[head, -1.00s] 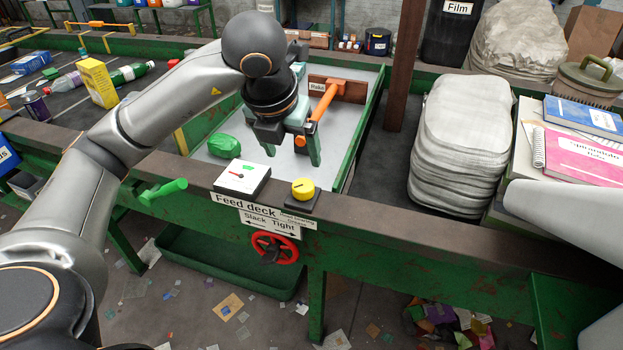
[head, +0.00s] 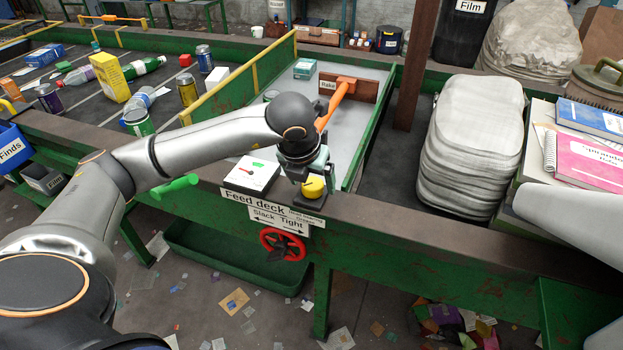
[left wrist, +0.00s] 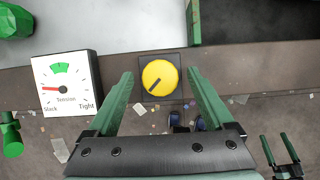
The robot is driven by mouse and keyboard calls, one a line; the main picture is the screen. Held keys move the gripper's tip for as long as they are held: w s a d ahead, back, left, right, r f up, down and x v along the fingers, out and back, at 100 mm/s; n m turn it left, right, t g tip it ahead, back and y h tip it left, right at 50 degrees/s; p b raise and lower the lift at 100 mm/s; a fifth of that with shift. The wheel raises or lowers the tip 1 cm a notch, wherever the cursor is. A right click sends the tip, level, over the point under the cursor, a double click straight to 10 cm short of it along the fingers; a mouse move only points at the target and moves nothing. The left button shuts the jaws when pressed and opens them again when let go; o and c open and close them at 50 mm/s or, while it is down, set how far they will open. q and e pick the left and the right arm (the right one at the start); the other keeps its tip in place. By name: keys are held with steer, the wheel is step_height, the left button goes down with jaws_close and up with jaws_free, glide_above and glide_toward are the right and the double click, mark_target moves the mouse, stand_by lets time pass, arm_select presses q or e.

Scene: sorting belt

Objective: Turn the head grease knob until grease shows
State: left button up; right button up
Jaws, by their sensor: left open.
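The yellow round grease knob (head: 313,187) sits on a dark square base on the green front rail. In the left wrist view the knob (left wrist: 160,77) shows a dark pointer line slanting to the lower left. My left gripper (head: 315,181) is right over it, open, with one green finger on each side; in the left wrist view (left wrist: 160,74) gaps show between fingers and knob. I see no grease around the knob. My right gripper (left wrist: 278,148) appears small at the lower right of the left wrist view, open and empty.
A tension dial (left wrist: 66,83) sits left of the knob, its red needle toward Slack. A green handle (head: 174,187) and a red handwheel (head: 283,244) are nearby on the rail. An orange rake (head: 336,103) lies behind. A grey stack (head: 470,140) stands to the right.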

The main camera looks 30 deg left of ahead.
arm_select(q)
jaws_close()
steer(key=shift+f+m+b, duration=0.1)
steer(key=shift+m+b, duration=0.4)
steer(key=shift+b, duration=0.3)
steer(key=shift+a+m+h+b, duration=0.15)
steer(key=shift+m+h+b, duration=0.45)
steer(key=shift+m+b, duration=0.4)
steer(key=shift+m+h+b, duration=0.4)
steer(key=shift+m+b, duration=0.25)
steer(key=shift+m, duration=0.35)
steer(key=shift+m+h+b, duration=0.3)
steer(key=shift+m, duration=0.5)
steer(key=shift+r, duration=0.2)
